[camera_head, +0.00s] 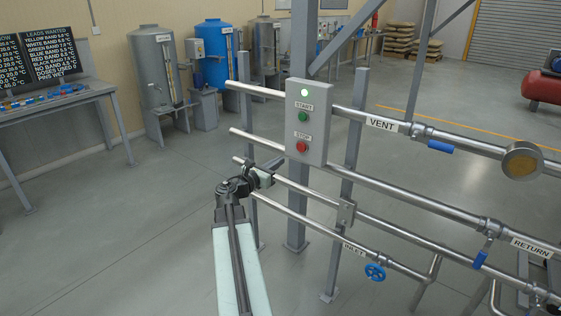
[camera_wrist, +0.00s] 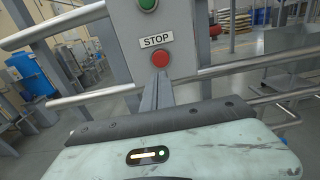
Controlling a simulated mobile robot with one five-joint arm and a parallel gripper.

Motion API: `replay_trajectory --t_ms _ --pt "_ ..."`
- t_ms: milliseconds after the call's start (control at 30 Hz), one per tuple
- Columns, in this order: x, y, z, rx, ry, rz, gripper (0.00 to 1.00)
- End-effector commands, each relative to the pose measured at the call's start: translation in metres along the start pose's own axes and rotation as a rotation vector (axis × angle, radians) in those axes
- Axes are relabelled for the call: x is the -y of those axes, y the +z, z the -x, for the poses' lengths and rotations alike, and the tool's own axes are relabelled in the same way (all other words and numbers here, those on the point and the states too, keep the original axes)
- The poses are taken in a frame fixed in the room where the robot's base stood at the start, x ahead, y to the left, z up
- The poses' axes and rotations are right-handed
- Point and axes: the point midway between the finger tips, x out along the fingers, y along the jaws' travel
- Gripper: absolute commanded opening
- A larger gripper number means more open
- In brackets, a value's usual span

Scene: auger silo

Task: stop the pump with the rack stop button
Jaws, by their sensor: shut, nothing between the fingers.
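The grey control box (camera_head: 308,120) is mounted on the pipe rack. It carries a lit white lamp (camera_head: 304,93) at the top, a green START button (camera_head: 303,117) and, below it, a red STOP button (camera_head: 301,147). My gripper (camera_head: 271,169) is shut and empty, to the left of and a little below the STOP button in the head view. In the wrist view the red STOP button (camera_wrist: 160,58) is just above the tip of my shut gripper (camera_wrist: 161,76), under the STOP label. I cannot tell whether the tip touches the box.
Horizontal pipes run beside the box, with a VENT label (camera_head: 381,124), a blue lever (camera_head: 440,147), a round gauge (camera_head: 522,161) and a blue handwheel (camera_head: 375,272). Rack posts (camera_head: 345,180) stand close by. Tanks and a panel desk are behind. The floor at left is clear.

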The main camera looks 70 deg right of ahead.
Motion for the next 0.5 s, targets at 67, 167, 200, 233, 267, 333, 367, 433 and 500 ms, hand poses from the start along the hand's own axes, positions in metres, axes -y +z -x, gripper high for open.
replay_trajectory --t_ms 67,167,200,233,267,333,367,433,500 --pt "-0.002 0.000 -0.021 0.000 -0.003 0.000 0.00" --pt "-0.002 0.000 -0.043 0.000 -0.002 -0.001 0.00" --pt "-0.001 0.000 -0.052 0.000 -0.003 -0.001 0.00" --pt "-0.002 0.000 -0.059 0.000 -0.002 -0.001 0.00" --pt "-0.002 0.000 -0.065 -0.001 -0.002 -0.001 0.00" --pt "-0.001 0.000 -0.079 -0.001 -0.003 -0.001 0.00" --pt "-0.002 0.000 -0.084 -0.001 -0.001 -0.001 0.00" --pt "-0.001 0.000 -0.094 -0.001 -0.002 -0.001 0.00" --pt "-0.001 0.000 -0.102 -0.001 -0.002 -0.001 0.00"
